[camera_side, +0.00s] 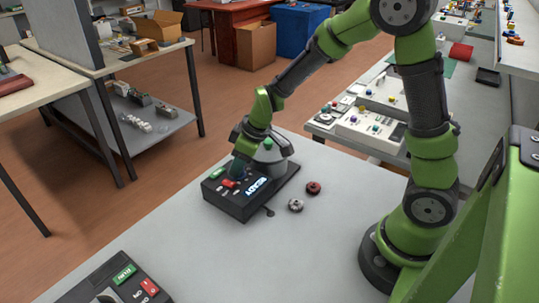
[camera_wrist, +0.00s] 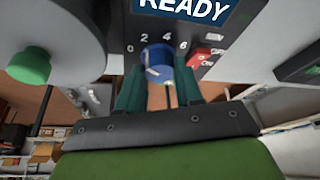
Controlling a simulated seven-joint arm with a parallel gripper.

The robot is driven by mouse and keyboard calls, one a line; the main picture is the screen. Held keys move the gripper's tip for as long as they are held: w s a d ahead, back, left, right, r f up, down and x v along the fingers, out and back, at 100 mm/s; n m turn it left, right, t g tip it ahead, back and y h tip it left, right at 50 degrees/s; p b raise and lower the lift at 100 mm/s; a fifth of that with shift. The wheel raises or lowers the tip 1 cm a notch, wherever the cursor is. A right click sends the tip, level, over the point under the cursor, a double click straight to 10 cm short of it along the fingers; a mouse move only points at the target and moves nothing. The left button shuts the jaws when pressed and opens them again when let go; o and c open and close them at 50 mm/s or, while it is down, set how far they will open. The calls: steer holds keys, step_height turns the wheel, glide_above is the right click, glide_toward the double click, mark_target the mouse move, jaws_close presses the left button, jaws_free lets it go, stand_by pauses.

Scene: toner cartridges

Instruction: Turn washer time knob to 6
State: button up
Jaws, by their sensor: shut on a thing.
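The washer time knob (camera_wrist: 157,57) is blue and round, with a pale mark on it, and sits on a dark panel (camera_wrist: 135,28) below the READY display. The figures 0, 2, 4 and 6 run in an arc around its upper side. I cannot tell for sure which figure the knob points to. My gripper (camera_wrist: 159,85) has its two teal fingers on either side of the knob, shut on it. In the side view my gripper (camera_side: 241,172) reaches down onto the black washer box (camera_side: 238,208), and the knob is hidden there.
A red switch (camera_wrist: 198,57) sits close right of the knob. A grey round housing with a green cap (camera_wrist: 29,65) stands at left. Red (camera_side: 313,188) and grey (camera_side: 295,205) round parts lie right of the box. Another control box (camera_side: 112,285) is at lower left. The table between is clear.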

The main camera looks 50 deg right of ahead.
steer(key=m+h, duration=0.1)
steer(key=m, duration=0.3)
steer(key=shift+a+h, duration=0.2)
steer(key=shift+h, duration=0.2)
steer(key=m+h, duration=0.1)
steer(key=m, duration=0.2)
steer(key=m+h, duration=0.1)
steer(key=m, duration=0.2)
steer(key=shift+a, duration=0.1)
steer(key=m+h, duration=0.1)
steer(key=m, duration=0.1)
steer(key=m+g, duration=0.1)
steer(key=m, duration=0.2)
steer(key=shift+w+g+h, duration=0.1)
steer(key=shift+g+h, duration=0.2)
steer(key=shift+h, duration=0.1)
steer(key=m+g, duration=0.1)
steer(key=m, duration=0.1)
steer(key=m+g, duration=0.1)
steer(key=m, duration=0.2)
steer(key=shift+w+a+m+h, duration=0.1)
steer(key=shift+m+h, duration=0.2)
steer(key=o, duration=0.8)
steer(key=shift+c, duration=0.2)
